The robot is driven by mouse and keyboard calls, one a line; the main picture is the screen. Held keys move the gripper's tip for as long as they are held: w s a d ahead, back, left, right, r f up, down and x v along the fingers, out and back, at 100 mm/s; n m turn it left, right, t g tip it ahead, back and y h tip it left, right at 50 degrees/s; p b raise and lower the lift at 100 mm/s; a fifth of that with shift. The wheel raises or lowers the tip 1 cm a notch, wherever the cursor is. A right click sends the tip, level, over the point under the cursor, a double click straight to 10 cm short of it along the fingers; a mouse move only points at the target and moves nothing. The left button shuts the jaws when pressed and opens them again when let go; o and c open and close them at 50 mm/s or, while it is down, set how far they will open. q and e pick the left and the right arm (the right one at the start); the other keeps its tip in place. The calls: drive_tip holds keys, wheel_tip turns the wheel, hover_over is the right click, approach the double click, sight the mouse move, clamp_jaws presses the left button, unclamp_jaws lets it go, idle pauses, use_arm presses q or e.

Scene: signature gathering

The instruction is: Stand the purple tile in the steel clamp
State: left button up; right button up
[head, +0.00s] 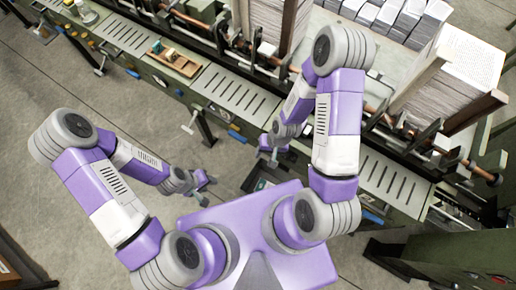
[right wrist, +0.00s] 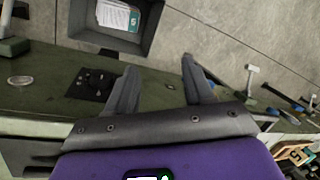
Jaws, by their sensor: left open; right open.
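I cannot make out the purple tile or the steel clamp for certain in either view. My left gripper (head: 202,183) is open and hangs over the floor, left of my base, away from the bench. My right gripper (head: 272,153) is at the bench's near edge. In the right wrist view, its two fingers (right wrist: 160,88) are spread with nothing between them, above the green bench edge. A wooden tray (head: 174,61) with small coloured pieces sits on the bench at the upper left; its corner shows at the right wrist view's lower right (right wrist: 296,153).
The green bench (head: 232,92) runs diagonally, with bars and paper stacks (head: 455,70) behind. A grey bin (right wrist: 148,40) holding a printed card sits beyond the bench edge. A black fitting (right wrist: 92,84) is on the bench's green face. Bench handles (head: 191,122) stick out over clear floor.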

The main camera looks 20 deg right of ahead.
drive_tip(key=s+a+f+n+y, duration=0.1)
drive_tip(key=s+a+f, duration=0.1)
drive_tip(key=s+a, duration=0.1)
drive_tip(key=shift+s+a+f, duration=0.35)
drive_tip(key=shift+a, duration=0.4)
drive_tip(key=shift+f, duration=0.1)
wheel_tip(320, 180, down, 16)
drive_tip(key=b, duration=1.6)
